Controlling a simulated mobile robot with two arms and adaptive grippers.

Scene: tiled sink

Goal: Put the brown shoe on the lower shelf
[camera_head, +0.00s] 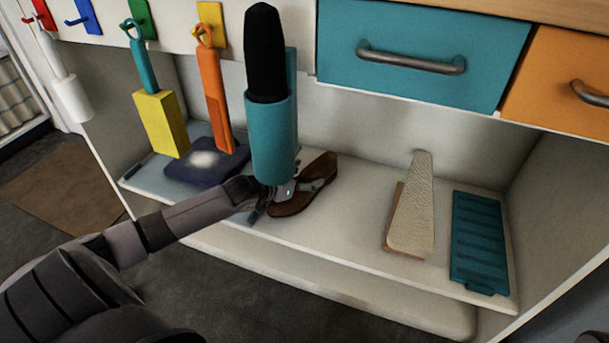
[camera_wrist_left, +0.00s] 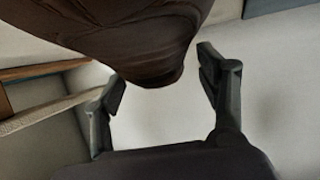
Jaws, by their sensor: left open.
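A brown shoe (camera_head: 306,186) lies on a white shelf (camera_head: 345,232) under the drawers, in the middle of the head view. My left gripper (camera_head: 272,203) is at the shoe's near left side and hides part of it. In the left wrist view the dark brown shoe (camera_wrist_left: 150,45) fills the top, with its rounded end reaching between the open fingers of my left gripper (camera_wrist_left: 161,80). Light space shows between the shoe and the right finger. A lower white ledge (camera_head: 330,285) runs beneath the shelf. My right gripper is not in view.
A beige wedge (camera_head: 413,205) and a teal ribbed plate (camera_head: 479,240) are on the shelf to the right. Yellow (camera_head: 162,122) and orange (camera_head: 214,95) tools hang at left. The shelf between shoe and wedge is clear.

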